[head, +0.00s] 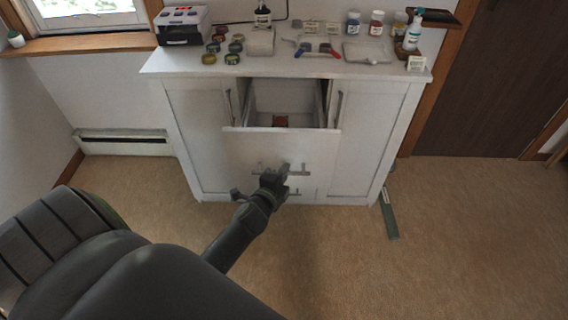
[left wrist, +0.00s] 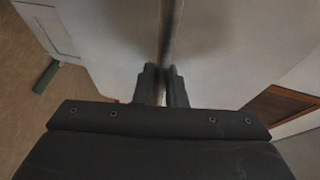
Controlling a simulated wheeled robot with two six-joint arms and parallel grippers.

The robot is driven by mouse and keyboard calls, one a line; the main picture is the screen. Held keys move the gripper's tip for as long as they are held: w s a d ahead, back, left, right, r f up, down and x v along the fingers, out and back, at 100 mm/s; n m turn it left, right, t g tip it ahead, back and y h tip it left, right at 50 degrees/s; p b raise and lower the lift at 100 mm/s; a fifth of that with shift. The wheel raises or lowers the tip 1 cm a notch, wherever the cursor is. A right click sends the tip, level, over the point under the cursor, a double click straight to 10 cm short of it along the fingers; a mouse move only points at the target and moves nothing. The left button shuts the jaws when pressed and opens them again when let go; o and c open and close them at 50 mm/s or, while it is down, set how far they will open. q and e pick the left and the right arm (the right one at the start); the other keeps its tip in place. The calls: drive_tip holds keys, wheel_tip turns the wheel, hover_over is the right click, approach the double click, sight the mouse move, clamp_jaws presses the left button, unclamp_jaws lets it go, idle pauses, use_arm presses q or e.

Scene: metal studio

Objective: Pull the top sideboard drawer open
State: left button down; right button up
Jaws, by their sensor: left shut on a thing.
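The white sideboard (head: 355,155) stands against the wall. My left gripper (head: 280,172) is at the bar handle (head: 299,173) on the drawer front. In the left wrist view the two fingers (left wrist: 163,82) are shut on the handle bar (left wrist: 171,35). The fingers hide part of the handle. My right gripper is in neither view.
On the sideboard top stand a printer-like box (head: 183,27), several small tins (head: 232,58), jars (head: 376,24), tools with a red grip (head: 328,50) and a spray bottle (head: 413,32). The floor in front is clear.

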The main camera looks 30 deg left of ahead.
use_arm(q)
drive_tip(key=shift+s+d, duration=0.1)
drive_tip(key=shift+s, duration=0.05)
drive_tip(key=c, duration=1.8)
unclamp_jaws()
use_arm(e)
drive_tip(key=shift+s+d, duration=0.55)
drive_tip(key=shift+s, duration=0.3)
use_arm(q)
drive_tip(key=shift+s, duration=0.1)
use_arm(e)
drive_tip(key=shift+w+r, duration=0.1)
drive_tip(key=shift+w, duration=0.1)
